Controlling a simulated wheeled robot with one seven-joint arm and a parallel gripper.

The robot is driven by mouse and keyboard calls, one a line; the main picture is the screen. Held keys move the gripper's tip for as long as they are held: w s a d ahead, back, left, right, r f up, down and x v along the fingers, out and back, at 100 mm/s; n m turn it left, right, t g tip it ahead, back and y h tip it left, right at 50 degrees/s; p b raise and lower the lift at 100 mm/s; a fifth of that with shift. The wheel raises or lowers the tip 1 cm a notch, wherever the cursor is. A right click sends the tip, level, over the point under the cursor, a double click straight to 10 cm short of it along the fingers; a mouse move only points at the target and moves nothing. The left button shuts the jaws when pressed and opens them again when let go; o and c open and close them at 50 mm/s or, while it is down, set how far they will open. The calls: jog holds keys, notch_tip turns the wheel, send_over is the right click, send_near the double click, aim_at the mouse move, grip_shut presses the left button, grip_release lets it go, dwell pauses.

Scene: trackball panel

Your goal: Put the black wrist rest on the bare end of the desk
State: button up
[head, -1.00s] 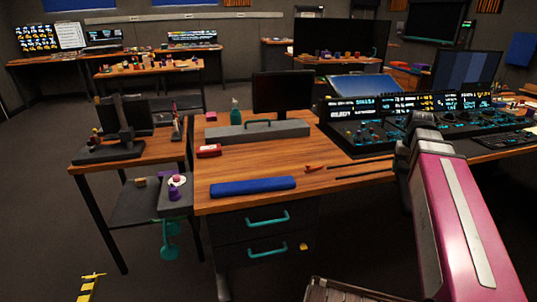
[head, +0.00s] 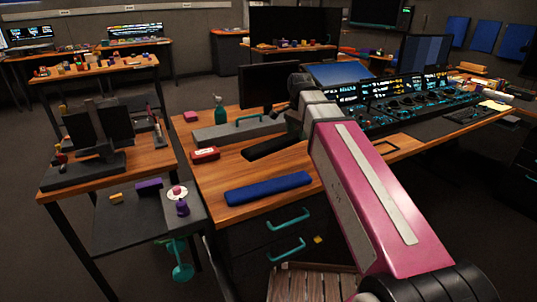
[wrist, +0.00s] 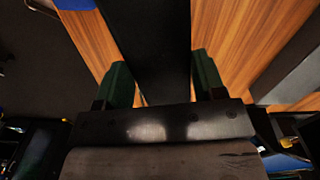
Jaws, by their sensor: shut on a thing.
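The black wrist rest (head: 268,149) is a long dark bar above the left part of the wooden desk (head: 240,172). My gripper (head: 292,122) is shut on it near its right end in the head view. In the wrist view the black bar (wrist: 158,40) runs between the two green fingers of my gripper (wrist: 161,75). The bar looks to be over the desk top; I cannot tell whether it touches it. A blue wrist rest (head: 268,188) lies near the desk's front edge.
A grey long box (head: 225,133) with a green handle, a red box (head: 205,154), a green spray bottle (head: 220,110) and a monitor (head: 268,87) stand on the desk. A control panel (head: 385,112) is to the right. A side table (head: 140,165) stands at left.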

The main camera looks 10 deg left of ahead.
aim_at(286, 134)
jog(key=shift+m, duration=0.9)
jog(key=a, duration=0.2)
jog(key=a+r, duration=0.1)
jog(key=shift+s+a, duration=0.4)
jog(key=shift+w, duration=0.25)
jog(key=w+d+f, duration=0.1)
jog(key=w+f, duration=0.1)
jog(key=w, duration=0.1)
jog(key=w+d+f, duration=0.2)
jog(key=w, duration=0.1)
jog(key=w+d+f, duration=0.1)
jog(key=w+f, duration=0.1)
jog(key=w, duration=0.2)
jog(key=shift+d+f, duration=0.15)
jog(key=shift+f, duration=2.25)
jog(key=shift+f, duration=0.1)
jog(key=o, duration=1)
notch_tip(286, 134, up, 12)
